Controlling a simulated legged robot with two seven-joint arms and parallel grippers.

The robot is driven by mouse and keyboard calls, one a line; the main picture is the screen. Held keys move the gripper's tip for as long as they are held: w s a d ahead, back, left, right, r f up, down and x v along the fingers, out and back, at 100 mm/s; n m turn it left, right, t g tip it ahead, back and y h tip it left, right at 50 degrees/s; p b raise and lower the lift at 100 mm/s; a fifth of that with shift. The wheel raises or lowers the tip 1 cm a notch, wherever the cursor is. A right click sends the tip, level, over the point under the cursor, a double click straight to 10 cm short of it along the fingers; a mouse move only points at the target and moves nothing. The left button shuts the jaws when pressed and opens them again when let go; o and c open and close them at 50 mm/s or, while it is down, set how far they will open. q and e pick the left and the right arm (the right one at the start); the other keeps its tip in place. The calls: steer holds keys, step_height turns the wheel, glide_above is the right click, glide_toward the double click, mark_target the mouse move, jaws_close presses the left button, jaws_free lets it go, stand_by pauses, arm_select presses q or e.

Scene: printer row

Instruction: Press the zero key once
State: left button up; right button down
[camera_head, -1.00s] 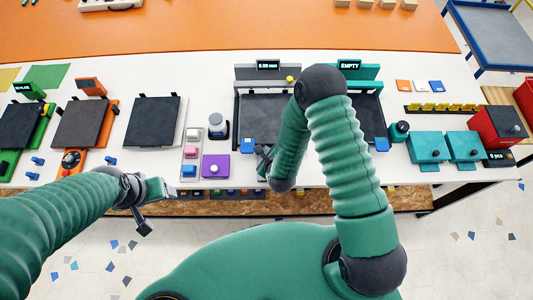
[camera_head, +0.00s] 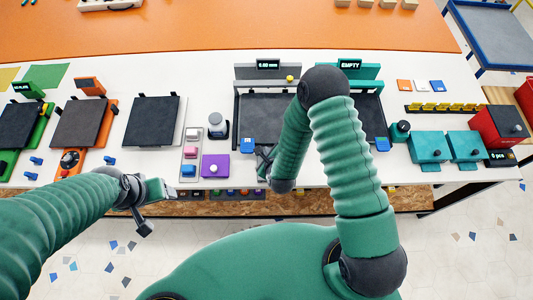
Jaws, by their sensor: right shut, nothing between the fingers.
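A key panel (camera_head: 181,157) stands left of centre on the white table, with a pale key (camera_head: 193,134), a pink key (camera_head: 190,152) and a blue key (camera_head: 188,171). Any marking that tells the zero key is too small to read. My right gripper (camera_head: 262,161) is shut and empty, just below a blue block (camera_head: 247,145) on the front left corner of the grey printer (camera_head: 250,73). It is to the right of the key panel and apart from it. My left gripper (camera_head: 153,207) hangs in front of the table edge; its finger opening is unclear.
A purple box (camera_head: 216,166) with a pale knob lies between the key panel and my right gripper. A round grey device (camera_head: 216,126) stands behind it. Teal boxes (camera_head: 428,147) and a red box (camera_head: 496,127) stand on the right. Dark-plated printers fill the left.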

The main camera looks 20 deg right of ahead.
steer(key=shift+f+b, duration=0.3)
steer(key=shift+f, duration=0.05)
stand_by(0.5)
steer(key=shift+r+p, duration=0.65)
steer(key=shift+r, duration=0.2)
step_height(320, 180, up, 5)
steer(key=p, duration=0.4)
stand_by(0.4)
